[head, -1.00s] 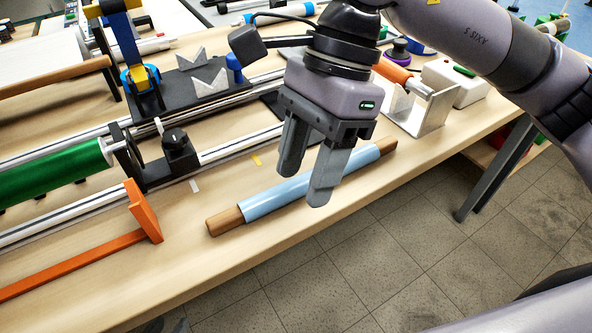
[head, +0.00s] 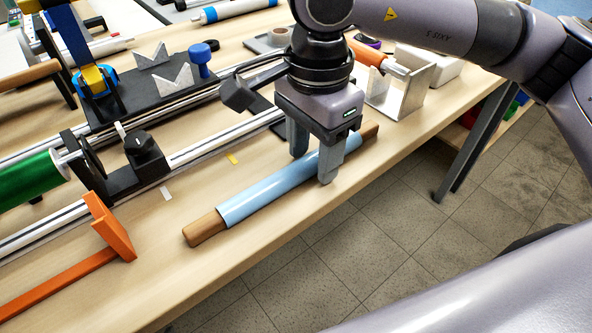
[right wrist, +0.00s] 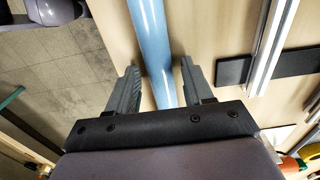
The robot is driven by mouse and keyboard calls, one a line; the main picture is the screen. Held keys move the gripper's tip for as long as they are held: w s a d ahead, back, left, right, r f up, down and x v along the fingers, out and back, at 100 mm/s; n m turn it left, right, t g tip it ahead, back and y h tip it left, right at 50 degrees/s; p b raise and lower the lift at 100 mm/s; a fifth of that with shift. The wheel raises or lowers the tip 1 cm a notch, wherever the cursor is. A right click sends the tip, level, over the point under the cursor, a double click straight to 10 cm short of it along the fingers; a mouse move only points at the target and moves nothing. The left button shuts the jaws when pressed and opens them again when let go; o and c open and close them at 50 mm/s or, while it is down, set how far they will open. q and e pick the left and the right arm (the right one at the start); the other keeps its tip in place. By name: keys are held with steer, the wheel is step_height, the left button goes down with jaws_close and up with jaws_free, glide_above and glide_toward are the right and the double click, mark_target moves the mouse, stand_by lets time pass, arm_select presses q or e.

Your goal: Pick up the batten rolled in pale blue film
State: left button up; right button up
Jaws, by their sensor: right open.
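The batten rolled in pale blue film (head: 258,194) lies on the wooden table near its front edge, with bare brown wood at both ends. My right gripper (head: 314,170) is open over the batten, toward its far right part, one finger on each side. In the right wrist view the blue batten (right wrist: 152,45) runs between the two open fingers (right wrist: 158,88) without visible grip. In the head view the near finger hides a little of the film. My left gripper is not in view.
An orange bracket (head: 110,228) lies left of the batten. A black clamp with a knob (head: 140,150) and metal rails (head: 215,142) stand behind it. A metal stand (head: 400,95) is at the right. Floor lies beyond the table's front edge.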

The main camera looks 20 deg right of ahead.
jaws_close()
steer(key=shift+r, duration=0.1)
